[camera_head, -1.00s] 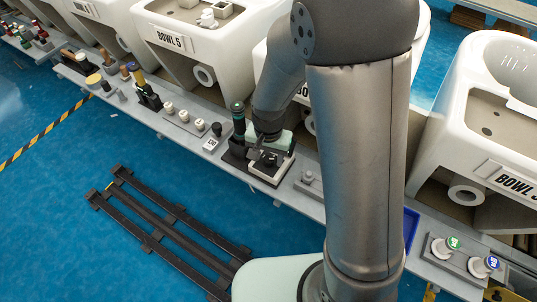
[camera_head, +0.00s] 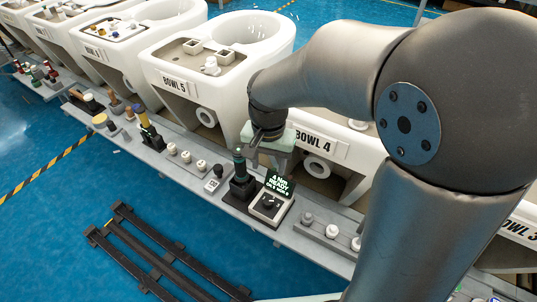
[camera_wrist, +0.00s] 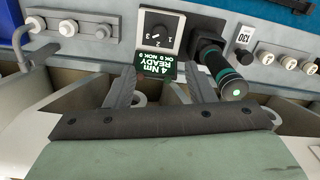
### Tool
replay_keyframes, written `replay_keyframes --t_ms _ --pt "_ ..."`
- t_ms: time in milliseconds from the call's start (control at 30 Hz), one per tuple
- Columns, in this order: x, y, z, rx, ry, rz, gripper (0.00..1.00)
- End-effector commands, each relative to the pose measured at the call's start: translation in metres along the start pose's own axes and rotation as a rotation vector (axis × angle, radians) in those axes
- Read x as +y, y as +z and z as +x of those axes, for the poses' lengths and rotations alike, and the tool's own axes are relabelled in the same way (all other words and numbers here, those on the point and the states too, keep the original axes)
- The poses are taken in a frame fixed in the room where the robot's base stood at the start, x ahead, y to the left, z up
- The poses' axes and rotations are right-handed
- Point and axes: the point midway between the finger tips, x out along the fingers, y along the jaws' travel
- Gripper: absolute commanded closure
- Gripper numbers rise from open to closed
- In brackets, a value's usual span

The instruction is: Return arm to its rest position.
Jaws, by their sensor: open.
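My gripper (camera_head: 262,150) is open and empty at the end of my bent arm. In the head view it hangs above and behind the small station, in front of bowl 4 (camera_head: 318,143). In the wrist view the two dark fingers of my gripper (camera_wrist: 162,88) stand apart with nothing between them. Past them is the station's lit display (camera_wrist: 158,67), reading 4 Nm READY, with a dial box (camera_wrist: 163,33) beside it. The black and green driver (camera_head: 239,175) stands upright in its holder beside the dial box, apart from my gripper.
Bowl 5 (camera_head: 205,80) stands to the left. A dark rack (camera_head: 165,265) lies on the open blue floor.

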Motion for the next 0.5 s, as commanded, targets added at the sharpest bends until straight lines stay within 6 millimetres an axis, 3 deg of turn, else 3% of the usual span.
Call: replay_keyframes --t_ms 200,500 --pt "0.000 0.000 -0.016 0.001 0.000 0.000 0.51" --pt "0.000 0.000 -0.017 0.000 0.001 0.000 0.51"
